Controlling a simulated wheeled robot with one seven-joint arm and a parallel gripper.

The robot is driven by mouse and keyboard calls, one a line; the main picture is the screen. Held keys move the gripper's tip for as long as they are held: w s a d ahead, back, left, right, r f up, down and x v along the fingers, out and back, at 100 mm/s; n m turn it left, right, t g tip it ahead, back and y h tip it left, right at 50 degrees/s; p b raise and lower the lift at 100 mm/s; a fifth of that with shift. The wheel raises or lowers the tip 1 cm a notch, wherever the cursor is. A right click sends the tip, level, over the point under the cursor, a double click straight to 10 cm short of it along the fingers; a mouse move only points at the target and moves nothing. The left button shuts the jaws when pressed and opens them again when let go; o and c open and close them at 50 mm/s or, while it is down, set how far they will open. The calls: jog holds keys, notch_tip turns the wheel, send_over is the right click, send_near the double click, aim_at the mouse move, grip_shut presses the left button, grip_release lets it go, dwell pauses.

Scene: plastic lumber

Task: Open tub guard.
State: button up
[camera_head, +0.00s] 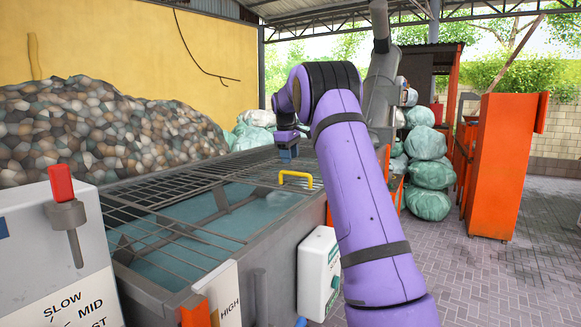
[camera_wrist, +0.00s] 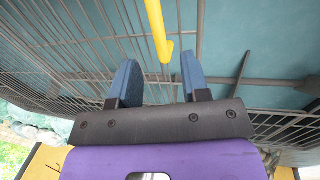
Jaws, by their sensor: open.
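The tub guard (camera_head: 172,232) is a grey metal grate lying flat over the tub (camera_head: 262,262), which holds blue-green water. Its yellow handle (camera_head: 296,176) stands up near the tub's right edge. My gripper (camera_head: 288,155) is above the grate, beyond the handle in the head view. In the wrist view my gripper (camera_wrist: 158,82) is open, with its two blue fingers apart. The yellow handle (camera_wrist: 157,30) shows there as a bar ending between and ahead of the fingers. I cannot tell whether a finger touches it. Nothing is held.
A control panel with a red-tipped lever (camera_head: 68,215) stands at the front left. A white switch box (camera_head: 318,272) is on the tub's right side. A rubble pile (camera_head: 100,130), green sacks (camera_head: 430,175) and an orange cabinet (camera_head: 507,165) stand farther back. Paving at right is clear.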

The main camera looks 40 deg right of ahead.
jog(key=shift+s+a+r, duration=0.1)
jog(key=shift+a+r, duration=0.05)
jog(key=shift+r, duration=0.7)
jog(key=shift+s+a+r, duration=0.1)
jog(key=shift+a+r, duration=0.1)
jog(key=shift+r, duration=0.65)
jog(key=shift+a+r, duration=0.15)
jog(key=shift+r, duration=0.7)
jog(key=s+a+r+m+t, duration=0.1)
jog(key=s+a+r, duration=0.2)
jog(key=s+a, duration=0.8)
jog(key=s+a+r+m+t, duration=0.1)
jog(key=s+a+r+t, duration=0.15)
jog(key=s+a, duration=0.75)
jog(key=s+a+f, duration=0.4)
jog(key=s, duration=0.3)
jog(key=s+a+f+m+y, duration=0.1)
jog(key=s+a+f, duration=0.3)
jog(key=s, duration=0.3)
jog(key=s+a+f+m+t+y, duration=0.1)
jog(key=s+a+f, duration=0.3)
jog(key=s+a, duration=0.2)
jog(key=shift+s+a+f, duration=0.15)
jog(key=shift+s+f, duration=0.05)
jog(key=shift+s, duration=0.5)
